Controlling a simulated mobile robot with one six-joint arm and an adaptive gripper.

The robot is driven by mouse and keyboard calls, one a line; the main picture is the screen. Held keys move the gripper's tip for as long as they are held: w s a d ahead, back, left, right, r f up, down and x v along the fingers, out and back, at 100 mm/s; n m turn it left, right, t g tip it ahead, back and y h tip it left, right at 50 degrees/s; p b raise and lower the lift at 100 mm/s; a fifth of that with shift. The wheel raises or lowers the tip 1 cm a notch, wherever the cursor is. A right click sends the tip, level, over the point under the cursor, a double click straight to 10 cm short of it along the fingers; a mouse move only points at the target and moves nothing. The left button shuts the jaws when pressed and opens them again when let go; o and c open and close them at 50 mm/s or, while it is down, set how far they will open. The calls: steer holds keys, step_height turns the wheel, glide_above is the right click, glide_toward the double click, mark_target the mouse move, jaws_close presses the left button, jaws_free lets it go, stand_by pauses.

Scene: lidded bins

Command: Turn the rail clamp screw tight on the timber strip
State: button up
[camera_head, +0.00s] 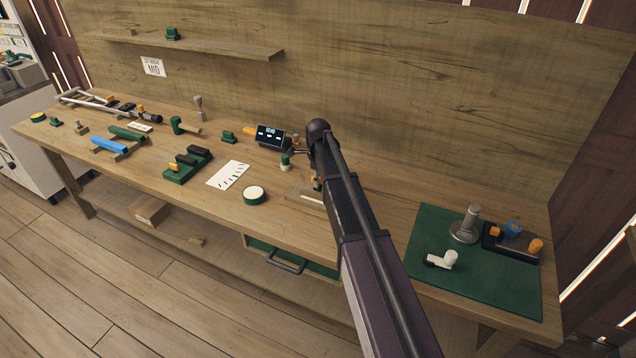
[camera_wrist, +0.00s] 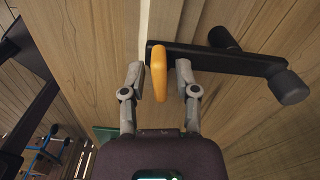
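In the wrist view, an orange handle (camera_wrist: 158,72), probably the clamp screw's grip, stands in front of a black clamp bar (camera_wrist: 220,61). The bar has rounded black ends at the right. A pale timber strip (camera_wrist: 170,20) runs behind it. My gripper (camera_wrist: 160,80) is open, with one finger on each side of the orange handle and a visible gap to each finger. In the head view, my arm hides most of the clamp; a bit of pale wood (camera_head: 309,198) shows beside it on the bench. I cannot tell how tight the screw is.
A round green-rimmed tin (camera_head: 254,195) and a white card (camera_head: 228,175) lie nearer left. A green mat (camera_head: 480,280) with several parts lies right. A wooden back wall (camera_head: 430,90) rises behind.

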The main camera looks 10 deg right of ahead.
jaws_close()
steer(key=shift+m, duration=2)
